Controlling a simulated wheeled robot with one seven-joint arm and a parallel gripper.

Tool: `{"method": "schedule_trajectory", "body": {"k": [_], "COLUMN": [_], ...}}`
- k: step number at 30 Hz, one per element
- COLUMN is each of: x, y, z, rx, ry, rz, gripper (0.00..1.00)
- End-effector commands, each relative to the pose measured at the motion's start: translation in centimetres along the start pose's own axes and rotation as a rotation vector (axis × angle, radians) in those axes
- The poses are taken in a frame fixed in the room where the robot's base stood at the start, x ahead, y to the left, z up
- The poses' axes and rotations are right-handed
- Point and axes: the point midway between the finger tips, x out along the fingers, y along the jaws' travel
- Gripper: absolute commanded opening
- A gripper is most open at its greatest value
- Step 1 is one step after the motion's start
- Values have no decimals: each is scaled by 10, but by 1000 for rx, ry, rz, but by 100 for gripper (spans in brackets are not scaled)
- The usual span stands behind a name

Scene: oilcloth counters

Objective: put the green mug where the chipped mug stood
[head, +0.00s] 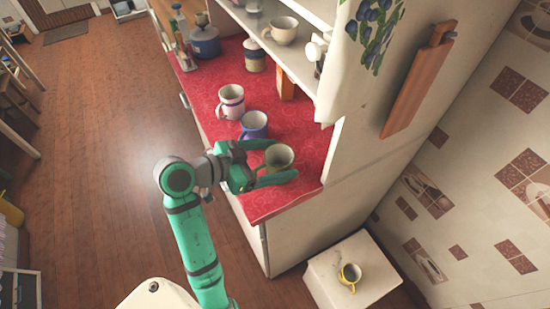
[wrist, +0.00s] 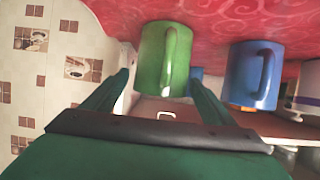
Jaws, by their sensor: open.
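The green mug (head: 279,157) stands near the front end of the red counter (head: 262,204). In the wrist view the green mug (wrist: 163,58) shows its handle side. My gripper (head: 285,160) is open, with one finger on either side of this mug. In the wrist view my gripper (wrist: 160,80) has gaps between its fingers and the mug. A blue mug (head: 254,125) stands just behind it, and a white mug with a dark band (head: 231,101) farther back. A yellow mug (head: 349,276) stands on a low white cabinet. I cannot tell which mug is chipped.
A white cup (head: 284,31) sits on the shelf above the counter. A blue pot (head: 205,42) and a lidded jar (head: 254,54) stand farther back. A wooden board (head: 418,80) hangs on the side panel. The low cabinet (head: 326,266) has bare room around the yellow mug.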

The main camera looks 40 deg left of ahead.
Motion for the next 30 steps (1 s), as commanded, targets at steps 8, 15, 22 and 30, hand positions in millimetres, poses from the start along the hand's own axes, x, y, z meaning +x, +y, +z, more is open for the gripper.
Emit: {"method": "schedule_trajectory", "body": {"k": [8,15,22,30], "x": [-41,-89,-116,-121], "y": [-1,-1,-1,0], "z": [-1,0,0,0], "rx": [1,1,0,0], "ry": [0,0,0,0], "rz": [-4,-5,-3,-1], "gripper": [78,78,78,78]}}
